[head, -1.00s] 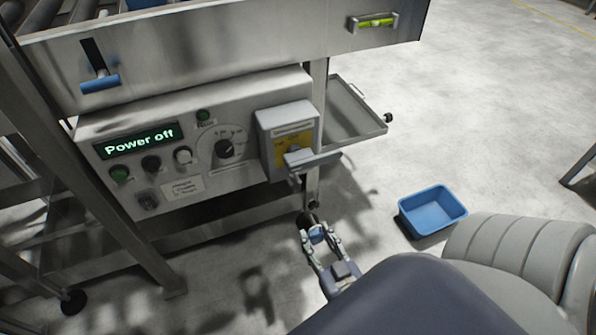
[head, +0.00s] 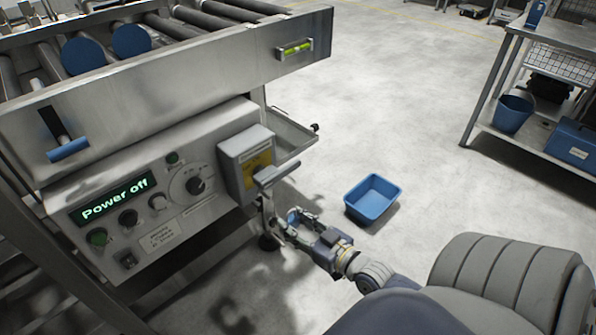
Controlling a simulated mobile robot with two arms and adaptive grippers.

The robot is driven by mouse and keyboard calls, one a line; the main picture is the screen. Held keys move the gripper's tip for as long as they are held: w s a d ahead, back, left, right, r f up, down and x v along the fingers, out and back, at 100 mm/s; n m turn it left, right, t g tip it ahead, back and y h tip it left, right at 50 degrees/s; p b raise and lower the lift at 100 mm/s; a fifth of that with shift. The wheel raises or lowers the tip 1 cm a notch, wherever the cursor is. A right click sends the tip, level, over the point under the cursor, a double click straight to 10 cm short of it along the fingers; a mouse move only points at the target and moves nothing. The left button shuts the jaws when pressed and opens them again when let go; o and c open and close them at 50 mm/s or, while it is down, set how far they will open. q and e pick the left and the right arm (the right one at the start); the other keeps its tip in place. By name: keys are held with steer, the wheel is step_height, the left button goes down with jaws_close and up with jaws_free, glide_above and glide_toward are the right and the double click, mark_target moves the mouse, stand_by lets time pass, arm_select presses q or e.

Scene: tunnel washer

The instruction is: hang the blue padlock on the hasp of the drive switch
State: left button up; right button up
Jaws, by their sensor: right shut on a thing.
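The drive switch (head: 246,165) is a grey box with a yellow plate on the right end of the control panel. Its grey handle (head: 277,174) sticks out toward the right. A small metal part hangs below the handle; I cannot make out the hasp clearly. My right gripper (head: 284,222) is just below and slightly right of the handle, shut on the blue padlock (head: 293,216). Only a little blue shows between the fingers, and the shackle is not clear. I cannot tell whether the padlock touches the switch. My left gripper is out of view.
The panel display (head: 112,200) reads "Power off". A small metal tray (head: 290,137) juts out behind the switch. A blue bin (head: 372,199) stands on the floor to the right. A steel bench (head: 555,150) is at the far right.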

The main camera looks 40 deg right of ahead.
steer(key=shift+w+b, duration=0.35)
steer(key=shift+w, duration=0.4)
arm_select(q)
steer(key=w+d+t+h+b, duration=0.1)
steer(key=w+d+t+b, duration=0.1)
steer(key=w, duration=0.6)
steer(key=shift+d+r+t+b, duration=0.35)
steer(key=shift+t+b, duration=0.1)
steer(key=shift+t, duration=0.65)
arm_select(e)
steer(key=w+f, duration=0.1)
steer(key=w, duration=0.7)
steer(key=shift+a+f, duration=0.2)
steer(key=shift+a, duration=0.1)
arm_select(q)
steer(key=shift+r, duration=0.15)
arm_select(e)
steer(key=o, duration=1.2)
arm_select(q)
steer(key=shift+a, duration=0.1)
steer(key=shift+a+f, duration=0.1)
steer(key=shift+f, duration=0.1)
arm_select(e)
steer(key=shift+f, duration=0.1)
